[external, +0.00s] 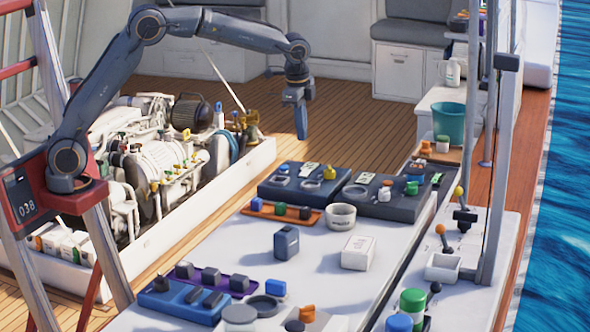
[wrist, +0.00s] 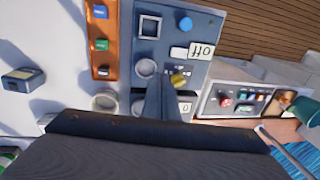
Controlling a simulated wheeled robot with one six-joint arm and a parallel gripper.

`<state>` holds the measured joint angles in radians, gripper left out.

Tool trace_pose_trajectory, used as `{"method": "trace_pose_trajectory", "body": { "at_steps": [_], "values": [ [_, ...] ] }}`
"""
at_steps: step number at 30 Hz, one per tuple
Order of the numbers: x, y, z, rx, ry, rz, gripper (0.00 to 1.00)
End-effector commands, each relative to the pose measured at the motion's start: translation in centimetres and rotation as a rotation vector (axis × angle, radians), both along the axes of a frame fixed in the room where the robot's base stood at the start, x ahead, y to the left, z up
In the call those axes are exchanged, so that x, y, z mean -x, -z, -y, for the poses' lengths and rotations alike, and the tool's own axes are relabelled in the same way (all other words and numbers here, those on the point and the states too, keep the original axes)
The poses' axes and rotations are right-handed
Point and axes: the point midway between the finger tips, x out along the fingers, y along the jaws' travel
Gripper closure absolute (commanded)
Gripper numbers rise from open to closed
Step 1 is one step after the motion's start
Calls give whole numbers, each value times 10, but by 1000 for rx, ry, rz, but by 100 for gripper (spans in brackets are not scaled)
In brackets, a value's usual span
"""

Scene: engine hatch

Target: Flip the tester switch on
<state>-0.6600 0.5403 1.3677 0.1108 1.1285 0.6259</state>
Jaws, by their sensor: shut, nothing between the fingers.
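A dark blue panel (external: 303,183) stands at the back of the white table. In the wrist view the panel (wrist: 170,45) has a label reading "Off" (wrist: 202,50), a round blue part (wrist: 185,24), a yellow knob (wrist: 179,80) and square and round recesses. The yellow knob also shows in the external view (external: 329,173). No marking clearly names the tester or its switch. My gripper (external: 301,136) points down, shut and empty, above and behind the panel in the external view. In the wrist view its fingers (wrist: 158,88) cover part of the panel beside the yellow knob.
A second dark panel (external: 375,205) with coloured knobs stands right of the first. An orange tray (external: 256,213), a white bowl (external: 341,216), a blue block (external: 286,242) and a white box (external: 357,252) are nearby. The engine hatch (external: 262,163) lies left.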

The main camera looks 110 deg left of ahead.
Motion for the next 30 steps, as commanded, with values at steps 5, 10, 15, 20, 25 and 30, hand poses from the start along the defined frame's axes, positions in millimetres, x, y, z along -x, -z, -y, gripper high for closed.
{"method": "trace_pose_trajectory", "body": {
  "at_steps": [5, 10, 15, 20, 25, 30],
  "values": [
    [13, -9, -50, -10, -11, -16, 100],
    [18, -13, -64, -12, -10, -22, 100],
    [18, -13, -63, -12, -10, -23, 100],
    [18, -12, -63, -12, -10, -23, 100],
    [18, 1, -65, -11, -10, -24, 100],
    [19, 30, -70, -10, -10, -25, 100]
  ]
}}
